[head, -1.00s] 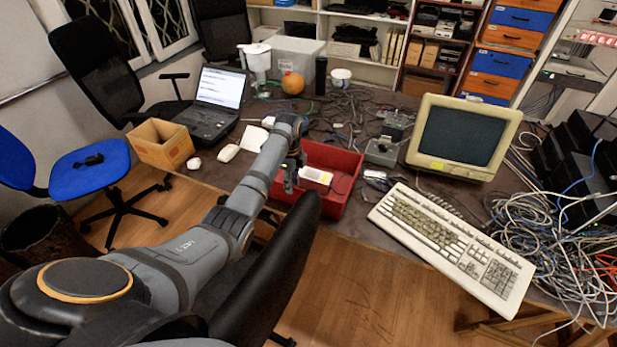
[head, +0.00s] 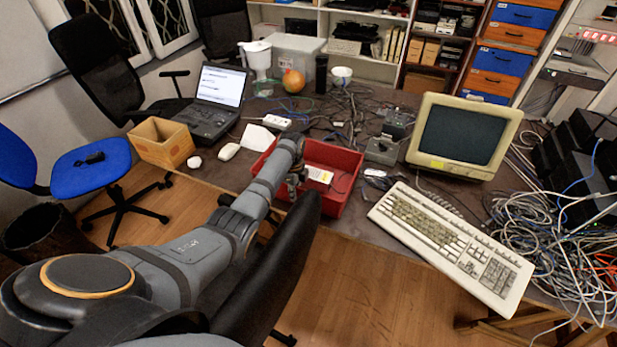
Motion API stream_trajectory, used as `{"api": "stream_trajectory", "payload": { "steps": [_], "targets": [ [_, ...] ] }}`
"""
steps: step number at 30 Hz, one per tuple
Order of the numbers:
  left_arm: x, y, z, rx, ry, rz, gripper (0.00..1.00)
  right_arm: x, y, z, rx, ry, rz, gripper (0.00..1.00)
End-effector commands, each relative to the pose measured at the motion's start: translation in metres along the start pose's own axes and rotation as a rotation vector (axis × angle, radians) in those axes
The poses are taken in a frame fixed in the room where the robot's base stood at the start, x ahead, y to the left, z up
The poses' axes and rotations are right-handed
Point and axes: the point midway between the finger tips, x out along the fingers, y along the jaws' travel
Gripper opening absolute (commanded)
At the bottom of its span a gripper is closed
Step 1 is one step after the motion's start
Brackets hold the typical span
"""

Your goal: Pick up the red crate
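The red crate (head: 340,157) sits at the front edge of the desk, left of the keyboard. It is open at the top, and a small white and yellow item (head: 319,175) lies inside. My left arm reaches across the crate's left part and hides some of it. My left gripper (head: 294,189) points down at the crate, over or inside its left half. The gripper is small and dark here, and I cannot tell whether its fingers are apart or whether it touches a wall. My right gripper is not in view.
A beige keyboard (head: 450,243) and a monitor (head: 464,137) stand right of the crate. A white mouse (head: 229,152), a cardboard box (head: 161,143) and a laptop (head: 212,104) are to the left. Cables (head: 345,104) clutter the desk behind. Open floor lies in front.

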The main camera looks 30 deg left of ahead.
Motion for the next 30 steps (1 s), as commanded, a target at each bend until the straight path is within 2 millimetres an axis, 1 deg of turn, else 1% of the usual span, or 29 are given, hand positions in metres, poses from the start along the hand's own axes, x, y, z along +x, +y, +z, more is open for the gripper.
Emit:
{"api": "stream_trajectory", "payload": {
  "steps": [12,13,20,23,30],
  "targets": [
    [0.000,0.000,0.000,0.000,0.000,0.001,0.00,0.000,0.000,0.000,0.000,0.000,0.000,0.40],
    [-0.004,-0.003,0.000,0.000,-0.001,-0.009,0.00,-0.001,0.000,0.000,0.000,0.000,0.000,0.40],
    [-0.006,-0.002,0.001,0.000,-0.001,-0.007,0.00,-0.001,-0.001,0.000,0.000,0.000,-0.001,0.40],
    [-0.016,-0.003,0.001,0.000,-0.001,-0.008,0.00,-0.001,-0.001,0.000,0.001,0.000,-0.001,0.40],
    [-0.063,-0.004,0.000,0.000,-0.001,-0.013,0.00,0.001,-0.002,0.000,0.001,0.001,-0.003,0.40]
  ]
}}
